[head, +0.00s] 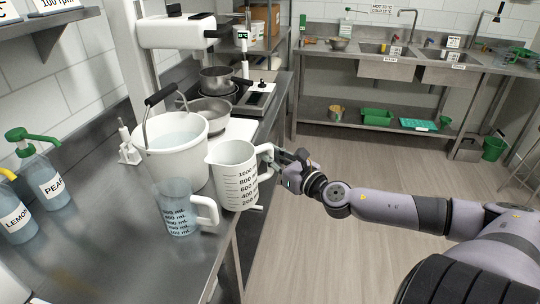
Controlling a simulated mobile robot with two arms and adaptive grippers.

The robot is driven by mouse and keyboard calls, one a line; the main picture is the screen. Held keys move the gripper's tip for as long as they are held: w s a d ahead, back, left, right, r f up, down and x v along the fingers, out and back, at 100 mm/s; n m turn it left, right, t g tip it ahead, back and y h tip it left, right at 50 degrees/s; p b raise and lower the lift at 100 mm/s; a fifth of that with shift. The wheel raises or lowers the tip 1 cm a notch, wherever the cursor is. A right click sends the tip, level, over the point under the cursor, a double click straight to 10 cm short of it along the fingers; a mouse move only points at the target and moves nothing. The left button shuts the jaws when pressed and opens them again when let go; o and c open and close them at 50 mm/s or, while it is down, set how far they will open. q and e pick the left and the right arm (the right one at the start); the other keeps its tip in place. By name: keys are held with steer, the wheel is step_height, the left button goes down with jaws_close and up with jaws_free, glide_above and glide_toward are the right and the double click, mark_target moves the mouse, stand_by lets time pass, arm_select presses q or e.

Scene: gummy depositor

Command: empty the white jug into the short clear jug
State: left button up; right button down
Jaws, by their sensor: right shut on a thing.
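The white jug (230,176) with printed volume marks is upright, at the right edge of the steel counter. My right gripper (282,165) is shut on its handle from the right. The short clear jug (177,212) stands on the counter just left and in front of the white jug, with its white handle pointing right. It has dark volume marks; I cannot tell whether it holds anything. The inside of the white jug is mostly hidden. My left gripper is not in view.
A white bucket (178,160) with a raised handle stands behind the clear jug. Pump bottles labelled LEMON (17,222) and PEACH (50,184) stand at the left. A hotplate with a pot (216,79) is farther back. The counter front (110,262) is clear.

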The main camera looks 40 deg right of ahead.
mark_target(267, 147)
steer(key=shift+a+r, duration=0.1)
steer(key=shift+r, duration=0.4)
steer(key=shift+a+r+n+p, duration=0.1)
steer(key=shift+r+n+p, duration=0.05)
steer(key=shift+n+p, duration=0.2)
steer(key=shift+r, duration=0.2)
steer(key=shift+w+a+r+n+p, duration=0.15)
steer(key=shift+a+r+n+p, duration=0.15)
steer(key=shift+r+n+p, duration=0.35)
steer(key=shift+r+p, duration=0.1)
steer(key=shift+p, duration=0.2)
steer(key=shift+w+a+r+g+p, duration=0.1)
steer(key=shift+a+r+g+p, duration=0.2)
steer(key=shift+r+p, duration=0.05)
steer(key=shift+f, duration=0.15)
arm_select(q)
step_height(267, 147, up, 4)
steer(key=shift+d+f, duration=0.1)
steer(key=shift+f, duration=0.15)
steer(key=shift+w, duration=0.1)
